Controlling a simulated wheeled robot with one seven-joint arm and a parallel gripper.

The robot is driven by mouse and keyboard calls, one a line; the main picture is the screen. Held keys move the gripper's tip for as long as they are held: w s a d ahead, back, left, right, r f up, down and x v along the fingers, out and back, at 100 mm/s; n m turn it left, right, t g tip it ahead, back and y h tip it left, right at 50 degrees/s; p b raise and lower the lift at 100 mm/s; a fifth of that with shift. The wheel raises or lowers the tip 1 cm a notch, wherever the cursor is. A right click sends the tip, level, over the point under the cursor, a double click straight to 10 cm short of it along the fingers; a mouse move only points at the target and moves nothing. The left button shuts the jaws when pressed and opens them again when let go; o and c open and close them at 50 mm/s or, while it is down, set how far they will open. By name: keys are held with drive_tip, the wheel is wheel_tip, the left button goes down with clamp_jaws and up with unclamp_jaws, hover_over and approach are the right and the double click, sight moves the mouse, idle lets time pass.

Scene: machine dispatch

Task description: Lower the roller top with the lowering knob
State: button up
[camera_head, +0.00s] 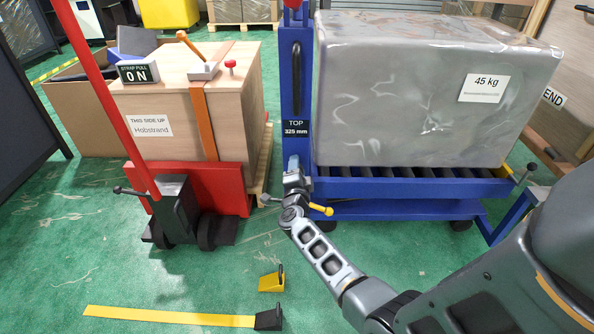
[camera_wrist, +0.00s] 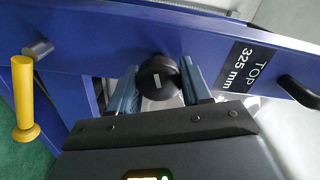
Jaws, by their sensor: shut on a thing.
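The blue roller top (camera_head: 420,187) carries a large grey wrapped block (camera_head: 420,95) marked 45 kg. A label on the blue upright (camera_head: 295,128) reads TOP 325 mm; it also shows in the wrist view (camera_wrist: 251,67). A round black knob (camera_wrist: 158,79) with a pale mark sits on the blue upright, which I take to be the lowering knob. My gripper (camera_wrist: 160,85) is shut on the knob, one blue finger on each side. In the head view my gripper (camera_head: 293,166) is at the upright's lower part and hides the knob.
A yellow-handled lever (camera_wrist: 24,105) is beside the knob; its yellow grip (camera_head: 321,209) also shows in the head view. A red pallet truck (camera_head: 185,185) and a wooden crate (camera_head: 180,110) stand left.

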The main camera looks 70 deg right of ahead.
drive_tip(key=shift+f+m+b, duration=0.15)
drive_tip(key=shift+m+b, duration=0.25)
drive_tip(key=shift+m, duration=1.5)
drive_tip(key=shift+s, duration=0.1)
drive_tip(key=o, duration=1)
drive_tip(key=p+v, duration=0.2)
drive_tip(key=v, duration=0.6)
drive_tip(key=shift+p, duration=0.4)
